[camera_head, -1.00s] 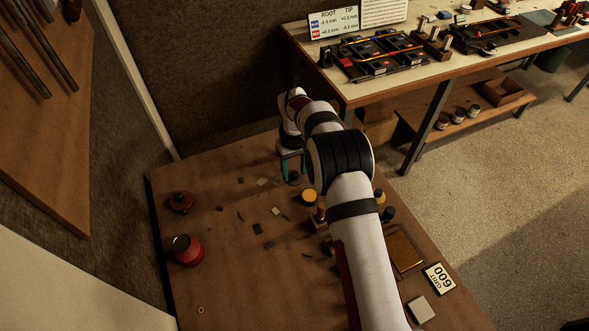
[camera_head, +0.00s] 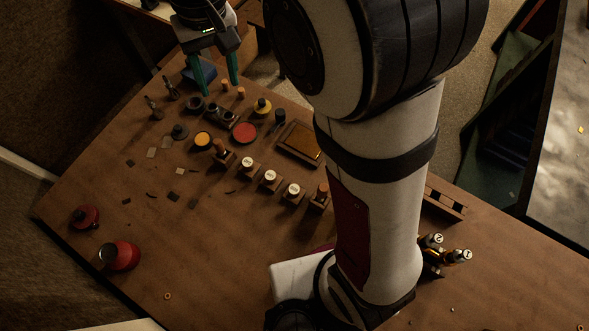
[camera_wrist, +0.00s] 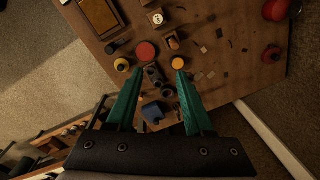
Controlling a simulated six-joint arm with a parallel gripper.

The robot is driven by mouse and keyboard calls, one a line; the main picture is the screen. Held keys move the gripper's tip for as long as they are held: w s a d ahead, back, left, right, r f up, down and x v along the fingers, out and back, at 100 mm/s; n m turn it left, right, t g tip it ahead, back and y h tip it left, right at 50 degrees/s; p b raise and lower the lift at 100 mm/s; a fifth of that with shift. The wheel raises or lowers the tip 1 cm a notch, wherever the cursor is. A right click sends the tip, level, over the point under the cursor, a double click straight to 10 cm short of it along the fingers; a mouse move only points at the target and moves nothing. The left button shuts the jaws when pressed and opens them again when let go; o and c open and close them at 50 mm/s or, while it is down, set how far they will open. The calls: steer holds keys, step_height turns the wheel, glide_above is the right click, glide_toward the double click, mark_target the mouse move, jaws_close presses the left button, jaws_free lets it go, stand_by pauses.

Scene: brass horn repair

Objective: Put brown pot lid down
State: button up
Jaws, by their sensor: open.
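No lid is plainly brown. A dark round lid-like piece (camera_head: 180,131) lies flat on the brown bench beside an orange-yellow round pot or disc (camera_head: 202,139); it may be the brown pot lid, but its colour is hard to tell. A red lid (camera_head: 85,217) lies near a red pot (camera_head: 120,256) at the left. My gripper (camera_head: 219,87) is open and empty, above the bench's far side. Its teal fingers also show in the wrist view (camera_wrist: 159,72), spread, with nothing between them but the bench items below.
A red disc (camera_head: 245,132), a yellow-topped jar (camera_head: 262,106) and a framed tan tray (camera_head: 299,142) stand near the gripper. A blue block (camera_wrist: 153,112) is close below it. Several small bottles stand in blocks mid-bench.

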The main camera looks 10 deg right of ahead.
steer(key=s+d+m, duration=0.2)
steer(key=s+d, duration=0.1)
steer(key=s, duration=0.4)
steer(key=s+d+f+m, duration=0.1)
steer(key=s+d+m, duration=0.2)
steer(key=s, duration=0.5)
steer(key=s+d+f+m+y, duration=0.1)
steer(key=s+d+m, duration=0.2)
steer(key=s, duration=0.5)
steer(key=shift+d+f, duration=0.25)
steer(key=shift+d, duration=0.25)
